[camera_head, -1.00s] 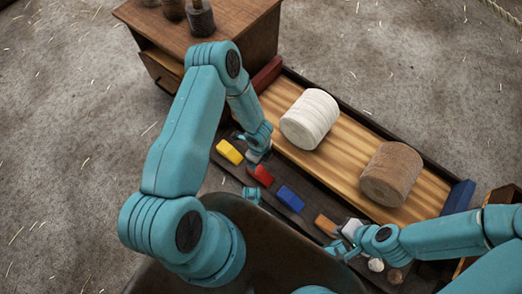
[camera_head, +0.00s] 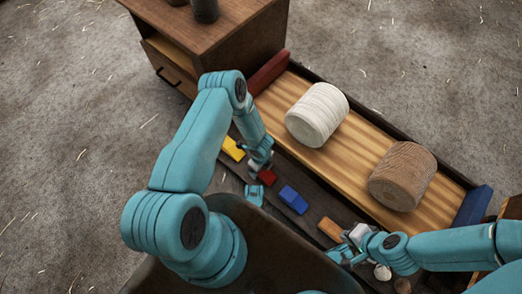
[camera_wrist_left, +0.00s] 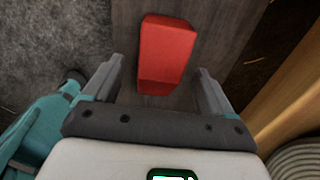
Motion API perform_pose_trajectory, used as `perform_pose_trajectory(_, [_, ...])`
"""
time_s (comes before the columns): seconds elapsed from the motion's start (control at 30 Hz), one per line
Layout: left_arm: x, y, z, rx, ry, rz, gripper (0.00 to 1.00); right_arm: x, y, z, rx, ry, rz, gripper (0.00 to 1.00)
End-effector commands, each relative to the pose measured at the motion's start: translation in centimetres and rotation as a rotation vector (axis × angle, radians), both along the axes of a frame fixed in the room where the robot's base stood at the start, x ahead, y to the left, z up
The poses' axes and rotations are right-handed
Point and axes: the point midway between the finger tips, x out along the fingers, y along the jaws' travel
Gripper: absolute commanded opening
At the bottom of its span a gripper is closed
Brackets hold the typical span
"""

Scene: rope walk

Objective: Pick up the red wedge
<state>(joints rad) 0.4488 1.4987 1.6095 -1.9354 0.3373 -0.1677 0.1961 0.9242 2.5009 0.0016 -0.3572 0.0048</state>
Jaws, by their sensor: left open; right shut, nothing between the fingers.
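The red wedge (camera_head: 267,177) lies on the dark strip along the near side of the wooden bench, partly hidden by my left gripper in the head view. In the left wrist view the red wedge (camera_wrist_left: 167,55) lies between and ahead of the two open fingers, with clear gaps on both sides. My left gripper (camera_head: 256,174) is open and empty close over the wedge; its fingers also show in the left wrist view (camera_wrist_left: 158,85). My right gripper (camera_head: 343,247) is shut and empty, near the orange-brown block at the lower right.
A yellow block (camera_head: 232,149), a blue block (camera_head: 293,199) and an orange-brown block (camera_head: 330,228) share the dark strip (camera_head: 313,212). A white spool (camera_head: 317,114) and a brown spool (camera_head: 402,176) sit on the striped wooden bed (camera_head: 356,153). A wooden cabinet (camera_head: 222,47) stands behind.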

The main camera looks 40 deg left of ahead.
Motion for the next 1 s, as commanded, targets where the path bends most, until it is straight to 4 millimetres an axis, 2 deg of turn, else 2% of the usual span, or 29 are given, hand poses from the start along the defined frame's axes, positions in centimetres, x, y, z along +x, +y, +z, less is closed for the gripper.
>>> perform_pose_trajectory(0.03, [-0.1, -0.1, -1.5, -0.001, 0.002, 0.001, 0.85, 0.1, -0.1, -1.0, 0.0, -0.002, -0.004, 0.0])
perform_pose_trajectory(0.1, [0.1, -0.1, -2.1, -0.001, 0.0, 0.001, 0.85, 0.2, -0.2, -1.2, -0.002, -0.003, -0.008, 0.0])
perform_pose_trajectory(0.3, [0.1, -0.1, -1.9, -0.001, 0.0, -0.001, 0.85, 0.2, -0.2, -0.9, -0.002, -0.003, -0.009, 0.0])
perform_pose_trajectory(0.33, [0.1, -0.1, -1.9, -0.001, 0.0, -0.001, 0.82, 0.2, -0.2, -0.9, -0.002, -0.003, -0.008, 0.0])
perform_pose_trajectory(0.5, [0.1, -0.1, -1.9, -0.001, 0.0, 0.0, 0.27, 0.2, -0.2, -0.9, -0.002, -0.003, -0.008, 0.0])
perform_pose_trajectory(0.53, [0.1, -0.1, -1.9, -0.001, 0.0, 0.0, 0.24, 0.2, -0.2, -0.9, -0.002, -0.003, -0.008, 0.0])
perform_pose_trajectory(0.83, [0.1, -0.1, -1.6, -0.001, 0.0, 0.0, 0.24, 0.2, -0.2, -0.8, -0.002, -0.003, -0.006, 0.0])
perform_pose_trajectory(1.0, [0.1, -0.1, 0.4, -0.001, 0.0, 0.0, 0.24, 0.0, 0.0, 0.2, 0.0, 0.0, -0.001, 0.0])
